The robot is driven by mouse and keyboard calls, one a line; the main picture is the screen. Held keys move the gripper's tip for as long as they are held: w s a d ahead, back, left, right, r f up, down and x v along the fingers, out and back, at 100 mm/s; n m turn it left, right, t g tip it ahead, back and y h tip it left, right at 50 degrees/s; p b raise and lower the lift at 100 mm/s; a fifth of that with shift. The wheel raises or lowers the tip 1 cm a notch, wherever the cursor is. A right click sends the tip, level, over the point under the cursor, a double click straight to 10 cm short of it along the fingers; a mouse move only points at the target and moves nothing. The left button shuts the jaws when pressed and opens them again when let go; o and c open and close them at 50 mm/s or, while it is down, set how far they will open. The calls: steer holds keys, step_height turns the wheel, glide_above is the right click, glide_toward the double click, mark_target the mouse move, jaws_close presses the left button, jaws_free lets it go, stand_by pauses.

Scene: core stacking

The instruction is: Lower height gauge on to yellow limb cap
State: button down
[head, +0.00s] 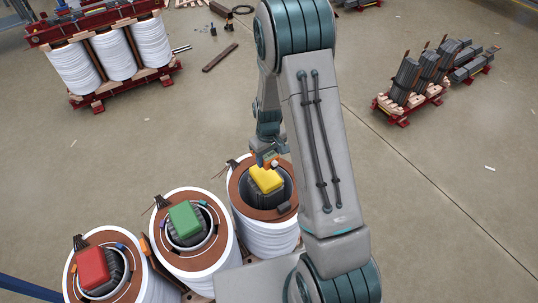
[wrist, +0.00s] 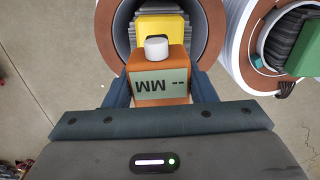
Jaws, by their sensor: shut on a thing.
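The yellow limb cap (head: 265,178) sits inside the brown-topped white coil (head: 268,233) nearest my arm. It also shows in the wrist view (wrist: 161,28), partly hidden behind the height gauge. The height gauge (wrist: 160,82) is an orange block with a grey-green display reading "-- MM" and a white round knob on it. My gripper (wrist: 160,98) is shut on the gauge, with a blue finger on each side. In the head view my gripper (head: 268,158) is at the far edge of the yellow cap. Whether the gauge touches the cap cannot be told.
A coil with a green cap (head: 185,218) and one with a red cap (head: 93,268) stand to the left in the head view. A red-framed coil assembly (head: 110,50) is at the back left, and grey stacks on a pallet (head: 410,98) at the right.

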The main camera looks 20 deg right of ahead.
mark_target(269, 177)
steer(key=shift+d+b, duration=0.1)
steer(key=shift+b, duration=0.2)
step_height(269, 177, down, 4)
steer(key=b, duration=0.3)
steer(key=shift+r, duration=0.2)
steer(key=shift+m, duration=0.4)
steer(key=shift+f, duration=0.1)
stand_by(0.4)
steer(key=shift+f+b, duration=2.35)
steer(key=shift+f, duration=0.15)
steer(key=c, duration=0.5)
jaws_free()
steer(key=shift+s+r, duration=0.1)
